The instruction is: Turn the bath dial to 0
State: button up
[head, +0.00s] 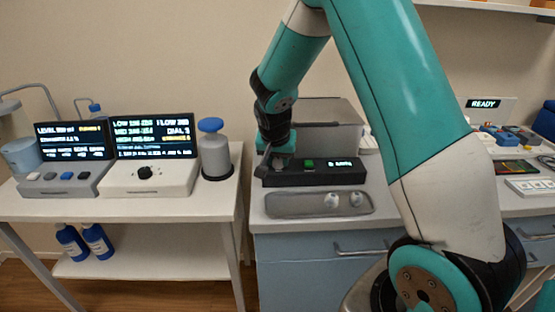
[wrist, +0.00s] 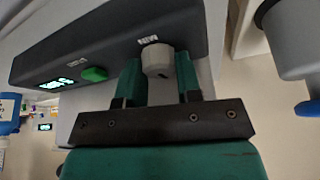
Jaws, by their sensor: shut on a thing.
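The bath dial, a pale grey round knob (wrist: 156,60), sits on a dark control bar (wrist: 110,45). My gripper (wrist: 158,78) has one finger on each side of the knob and is shut on it. The same control bar (head: 290,180) shows in the head view, with my gripper (head: 268,170) at its left end; the knob is hidden there by the gripper. A green button (wrist: 95,74) and a lit green display (wrist: 57,84) are on the bar. The display text is too small to read surely, and the dial's pointing direction is unclear.
A grey box (head: 325,115) stands behind the bar. A grey tray (head: 290,205) with two pale knobs lies in front. Left is a white table with a black-dial unit (head: 145,173), screens and a blue-capped canister (head: 214,150). The right counter has a READY sign (head: 484,104).

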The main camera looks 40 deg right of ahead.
jog(key=shift+w+r+n+t+y, duration=0.15)
jog(key=shift+n+t+y, duration=0.35)
jog(key=shift+n, duration=1.1)
jog(key=o, duration=0.6)
jog(key=shift+o, duration=0.2)
jog(key=v, duration=1.7)
jog(key=shift+r, duration=0.15)
